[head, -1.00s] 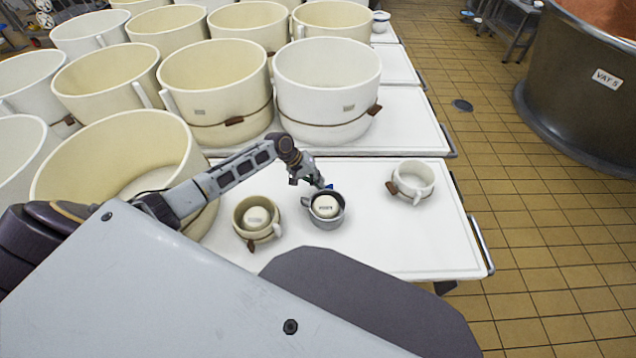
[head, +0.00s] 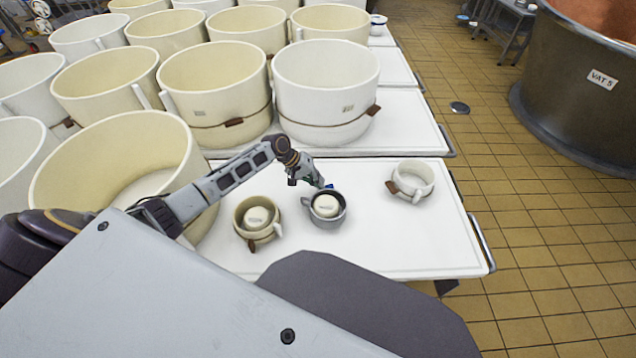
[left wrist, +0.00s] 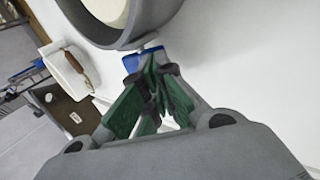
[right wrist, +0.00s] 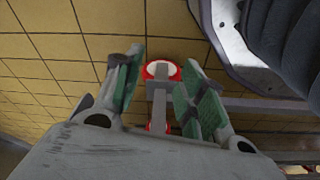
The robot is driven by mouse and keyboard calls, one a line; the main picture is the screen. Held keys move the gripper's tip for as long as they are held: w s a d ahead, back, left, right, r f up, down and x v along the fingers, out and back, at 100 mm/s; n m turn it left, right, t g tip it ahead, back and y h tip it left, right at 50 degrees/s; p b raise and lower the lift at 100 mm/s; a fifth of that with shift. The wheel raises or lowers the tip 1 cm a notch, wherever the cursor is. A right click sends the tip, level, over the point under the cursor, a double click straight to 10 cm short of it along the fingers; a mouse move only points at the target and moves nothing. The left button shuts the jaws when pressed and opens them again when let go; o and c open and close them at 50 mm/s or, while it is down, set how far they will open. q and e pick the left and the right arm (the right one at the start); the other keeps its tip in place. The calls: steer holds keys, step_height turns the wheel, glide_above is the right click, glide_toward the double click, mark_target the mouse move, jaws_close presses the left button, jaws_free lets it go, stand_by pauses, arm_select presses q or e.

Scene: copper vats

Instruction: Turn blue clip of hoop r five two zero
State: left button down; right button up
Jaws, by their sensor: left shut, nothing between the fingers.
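A small grey hoop (head: 337,218) with a pale round block in it stands on the white table. Dark lettering on the block is too small to read surely. The blue clip (head: 330,186) is on the hoop's far side. In the left wrist view the clip (left wrist: 140,58) sits at the grey hoop's rim (left wrist: 122,42). My left gripper (head: 321,184) is right by the clip. In the left wrist view its green fingertips (left wrist: 155,72) are together and empty, just below the clip; contact cannot be told. My right gripper (right wrist: 160,75) is open and empty, over the floor.
A cream hoop (head: 242,228) with a brown clip stands just left of the grey one. A white hoop (head: 416,177) stands to its right. Large cream and white hoops (head: 325,90) fill the tables behind. The white table (head: 440,240) is clear at the right front.

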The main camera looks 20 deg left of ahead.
steer(key=shift+w+a+r, duration=0.15)
steer(key=shift+a+r, duration=0.05)
steer(key=shift+r, duration=0.4)
steer(key=shift+a+r, duration=0.1)
steer(key=shift+r, duration=0.1)
arm_select(q)
steer(key=shift+b, duration=0.35)
arm_select(e)
steer(key=shift+s+a+r, duration=0.1)
steer(key=shift+s+r, duration=0.05)
steer(key=shift+s, duration=0.35)
arm_select(q)
steer(key=shift+f+h, duration=0.1)
steer(key=shift+h, duration=0.2)
arm_select(e)
steer(key=shift+r, duration=0.2)
